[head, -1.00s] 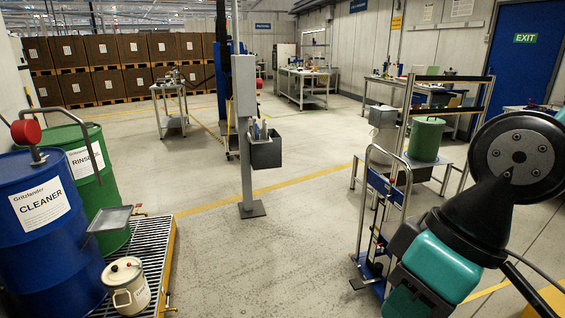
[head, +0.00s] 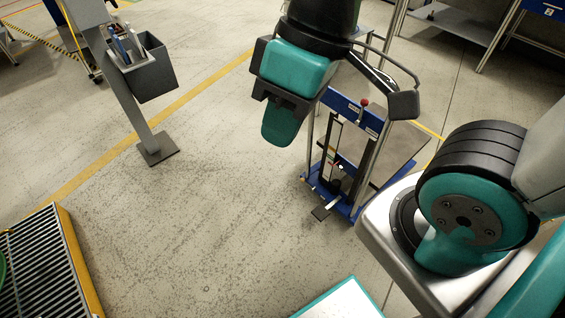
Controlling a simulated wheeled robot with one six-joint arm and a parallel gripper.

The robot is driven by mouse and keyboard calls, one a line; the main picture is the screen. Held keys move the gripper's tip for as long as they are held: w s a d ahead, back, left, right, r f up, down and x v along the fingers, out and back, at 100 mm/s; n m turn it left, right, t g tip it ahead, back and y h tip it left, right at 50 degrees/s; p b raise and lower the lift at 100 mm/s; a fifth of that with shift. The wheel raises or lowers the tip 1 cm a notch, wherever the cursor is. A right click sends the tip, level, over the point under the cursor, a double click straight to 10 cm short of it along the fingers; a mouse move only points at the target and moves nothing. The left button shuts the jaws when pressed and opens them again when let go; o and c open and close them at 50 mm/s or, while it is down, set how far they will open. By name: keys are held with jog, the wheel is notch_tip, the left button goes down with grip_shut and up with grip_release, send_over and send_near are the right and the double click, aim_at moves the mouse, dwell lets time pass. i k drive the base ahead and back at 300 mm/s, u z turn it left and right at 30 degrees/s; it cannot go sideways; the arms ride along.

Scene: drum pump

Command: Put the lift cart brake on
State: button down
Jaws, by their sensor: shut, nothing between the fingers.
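The lift cart (head: 352,107) stands on the floor right of centre in the head view. It has silver uprights, a blue crosspiece, a grey platform and a blue base. A dark foot pedal (head: 321,213) sticks out low at the base's near side. I cannot tell which part is the brake or how it is set. My gripper (head: 281,126) is shut and empty, pointing down, above and left of the cart in the picture. My wrist hides part of the cart's top.
A grey post with a bin (head: 152,75) stands on a foot plate at the upper left. A slatted, yellow-edged pallet (head: 85,265) lies at the lower left. The floor between the pallet and the cart is clear. A bench shelf (head: 465,22) is at the upper right.

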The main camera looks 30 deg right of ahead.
aim_at(302, 179)
jog(key=u, duration=0.5)
jog(key=i, duration=3.3)
jog(key=z, duration=3.95)
